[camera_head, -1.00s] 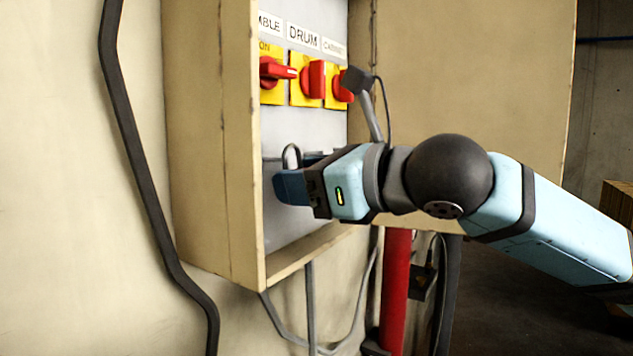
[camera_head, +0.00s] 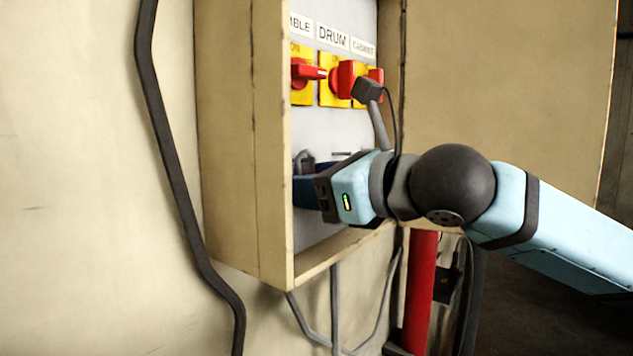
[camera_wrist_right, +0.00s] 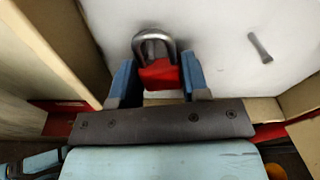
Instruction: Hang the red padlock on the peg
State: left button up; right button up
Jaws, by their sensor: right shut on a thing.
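The red padlock (camera_wrist_right: 160,74) has a grey metal shackle (camera_wrist_right: 153,43) pointing away from my gripper in the right wrist view. My right gripper (camera_wrist_right: 160,82) is shut on its body, with one blue finger on each side. In the head view my right gripper (camera_head: 305,190) reaches inside the open cabinet, and the shackle (camera_head: 304,160) shows above the fingers; the red body is hidden there. The grey peg (camera_wrist_right: 260,47) stands out from the white back panel, to the right of the padlock and apart from it. My left gripper is not in view.
The cabinet's left wall (camera_head: 272,150) and bottom lip (camera_head: 340,256) lie close around my right gripper. Red rotary switches (camera_head: 305,73) on yellow plates sit above it. The open door (camera_head: 500,80) is behind my right arm. A black cable (camera_head: 180,180) runs down the wall.

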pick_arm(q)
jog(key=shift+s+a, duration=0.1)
pick_arm(e)
jog(key=o, duration=0.9)
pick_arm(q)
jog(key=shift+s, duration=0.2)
pick_arm(e)
jog(key=shift+d, duration=0.1)
